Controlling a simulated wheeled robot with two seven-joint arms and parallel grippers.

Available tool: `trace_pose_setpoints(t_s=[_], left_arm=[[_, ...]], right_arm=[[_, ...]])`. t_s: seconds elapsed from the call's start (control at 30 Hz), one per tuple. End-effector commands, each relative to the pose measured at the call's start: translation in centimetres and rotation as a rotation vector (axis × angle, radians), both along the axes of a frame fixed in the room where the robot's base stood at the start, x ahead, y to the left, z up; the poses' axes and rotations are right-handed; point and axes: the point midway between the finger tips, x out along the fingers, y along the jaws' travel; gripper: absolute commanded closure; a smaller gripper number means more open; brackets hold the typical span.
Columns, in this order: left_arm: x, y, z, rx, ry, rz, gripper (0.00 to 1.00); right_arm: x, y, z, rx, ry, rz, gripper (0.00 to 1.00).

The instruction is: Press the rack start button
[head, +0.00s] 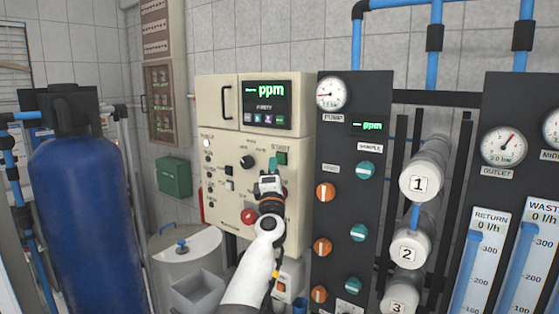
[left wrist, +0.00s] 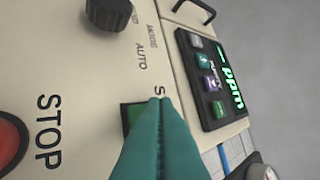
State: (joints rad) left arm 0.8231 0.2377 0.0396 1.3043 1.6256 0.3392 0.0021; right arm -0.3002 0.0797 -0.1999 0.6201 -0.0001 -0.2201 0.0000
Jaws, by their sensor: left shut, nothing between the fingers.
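The green square start button (head: 282,158) is on the cream control panel (head: 222,180), right of the black selector knob (head: 247,162). It also shows in the left wrist view (left wrist: 132,116), partly covered by my teal fingertips, which also hide most of the label that begins with S. My left gripper (head: 272,164) is shut and empty, its tips just in front of the panel beside the button. In the left wrist view the closed tips (left wrist: 162,104) overlap the button's edge; I cannot tell whether they touch it. My right gripper is not in view.
A red stop button (left wrist: 10,140) is on the same panel. A ppm display (head: 264,103) sits above. To the right is a dark panel with orange and teal valve knobs (head: 325,192) and numbered white cylinders (head: 425,170). A blue tank (head: 85,210) stands at left.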

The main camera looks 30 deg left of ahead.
Motion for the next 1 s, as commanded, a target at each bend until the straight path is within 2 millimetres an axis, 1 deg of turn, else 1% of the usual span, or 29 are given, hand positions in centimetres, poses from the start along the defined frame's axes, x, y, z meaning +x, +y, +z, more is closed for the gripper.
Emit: trace_pose_setpoints(t_s=[0.37, 0.63, 1.0], left_arm=[[0.07, -0.01, -0.02, 0.0, 0.0, 0.0, 1.0], [0.83, -0.05, -0.02, -0.001, 0.0, 0.001, 1.0], [0.87, -0.08, 0.01, 0.0, 0.0, 0.0, 1.0]], right_arm=[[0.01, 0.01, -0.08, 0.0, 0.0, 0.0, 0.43], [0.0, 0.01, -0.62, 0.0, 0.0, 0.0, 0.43], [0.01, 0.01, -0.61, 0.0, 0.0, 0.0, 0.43]])
